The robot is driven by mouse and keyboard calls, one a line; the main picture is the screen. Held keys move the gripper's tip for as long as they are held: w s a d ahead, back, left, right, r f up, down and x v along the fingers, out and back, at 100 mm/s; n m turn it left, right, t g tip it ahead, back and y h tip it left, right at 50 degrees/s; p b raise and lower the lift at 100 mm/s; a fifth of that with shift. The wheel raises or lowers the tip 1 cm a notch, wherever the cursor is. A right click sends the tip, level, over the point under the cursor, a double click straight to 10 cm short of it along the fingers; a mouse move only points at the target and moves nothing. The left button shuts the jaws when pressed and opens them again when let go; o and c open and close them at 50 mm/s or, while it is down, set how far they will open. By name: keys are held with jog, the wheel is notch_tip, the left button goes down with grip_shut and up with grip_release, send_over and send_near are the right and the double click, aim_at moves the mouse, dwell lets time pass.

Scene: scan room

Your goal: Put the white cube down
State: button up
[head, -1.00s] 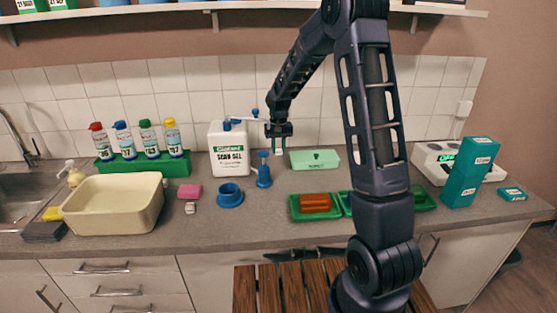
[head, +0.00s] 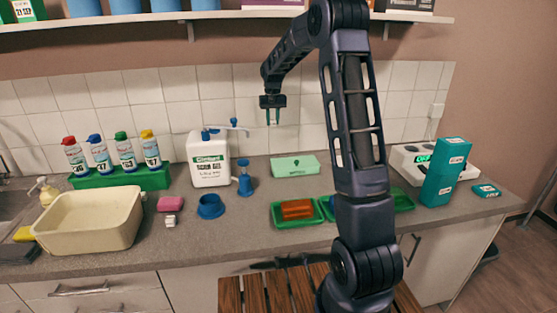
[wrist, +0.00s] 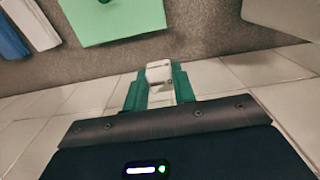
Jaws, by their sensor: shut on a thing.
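The white cube (wrist: 158,72) sits between the two green fingertips of my gripper (wrist: 160,85) in the wrist view. In the head view my gripper (head: 273,115) hangs in front of the tiled wall, well above the counter (head: 235,235). The cube is too small there to make out clearly. My gripper is shut on the cube, pointing down, with the mint green box (head: 295,167) below and to its right. Another small white block (head: 171,220) lies on the counter in front of the pink sponge (head: 170,204).
A white jug (head: 209,165), a blue funnel-like piece (head: 245,180) and a blue ring (head: 210,207) stand left of centre. A cream basin (head: 85,235) and a bottle rack (head: 120,178) are farther left. Green trays (head: 285,222) and a teal box (head: 445,172) are right.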

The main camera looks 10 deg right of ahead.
jog(key=w+d, duration=0.4)
notch_tip(320, 180, down, 20)
jog(key=shift+s+r, duration=0.1)
jog(key=shift+r, duration=0.15)
dwell(0.3)
jog(key=shift+f, duration=0.15)
jog(key=o, duration=0.9)
jog(key=shift+o, duration=0.2)
